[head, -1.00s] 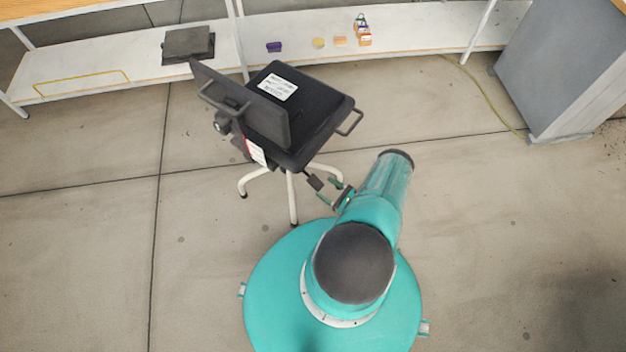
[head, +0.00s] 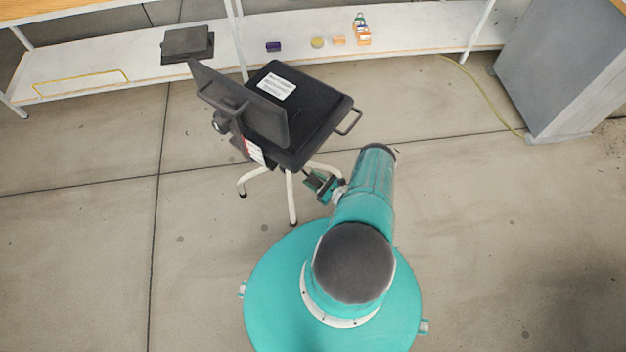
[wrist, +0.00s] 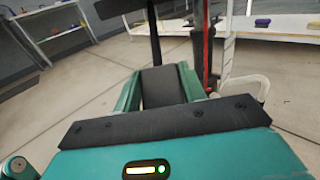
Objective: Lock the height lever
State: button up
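The black office chair (head: 308,120) stands on pale legs in front of my base, with its backrest to the left. In the head view my gripper (head: 322,186) is low at the near right side of the chair, under the seat edge. In the wrist view a dark rod (wrist: 155,35) runs down to a dark paddle (wrist: 162,88), which looks like the height lever. The two teal fingers of my gripper, also in the wrist view (wrist: 160,80), stand on either side of this paddle. I see no clear gap, but cannot tell whether they press on it.
A chair leg (head: 291,198) stands just left of my gripper. A red-and-white tag (head: 254,151) hangs below the backrest. A white shelf (head: 110,75) with small items runs behind the chair. A grey cabinet (head: 555,70) stands at the far right.

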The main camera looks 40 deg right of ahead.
aim_at(306, 173)
grip_shut()
jog(key=shift+s+r, duration=0.1)
jog(key=shift+r, duration=0.05)
jog(key=shift+s+d+r+g, duration=0.1)
jog(key=shift+s+r+g, duration=0.2)
jog(key=shift+r+g, duration=0.35)
jog(key=shift+s+d+r+g, duration=0.1)
jog(key=shift+s+r+g, duration=0.15)
jog(key=shift+r+g, duration=0.35)
jog(key=r, duration=0.1)
jog(key=r+g, duration=0.2)
jog(key=r, duration=0.1)
jog(key=shift+s+g+h, duration=0.25)
jog(key=shift+s+h, duration=0.15)
jog(key=shift+r, duration=0.75)
jog(key=o, duration=1.2)
grip_release()
